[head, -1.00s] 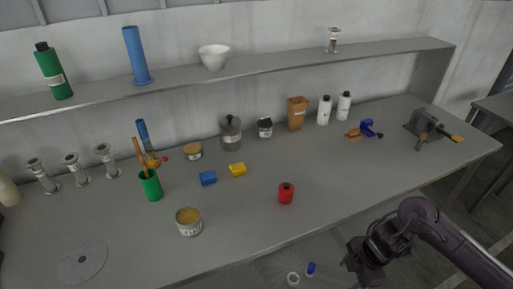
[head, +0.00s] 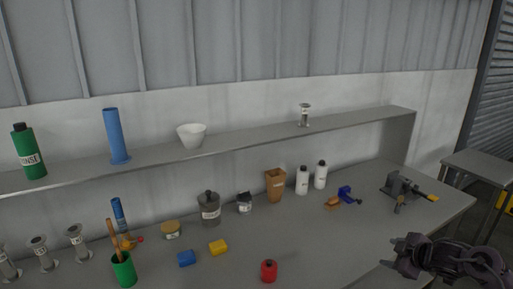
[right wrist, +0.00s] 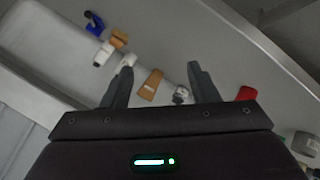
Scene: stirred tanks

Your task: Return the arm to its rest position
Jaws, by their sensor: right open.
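My right gripper (head: 389,252) is at the lower right of the head view, at the front right edge of the grey bench (head: 330,235). Its jaws are open and point left, with nothing between them. In the right wrist view its two fingers (right wrist: 160,68) stand apart, with the bench and its items some way beyond them. My right arm comes in from the lower right corner. My left gripper is not in view.
A red container (head: 268,271) stands near the bench's front. A vise-like tool (head: 400,187) sits at the right end, with a blue clamp (head: 347,194) beside it. White bottles (head: 302,181) stand farther back. The bench between the red container and the gripper is clear.

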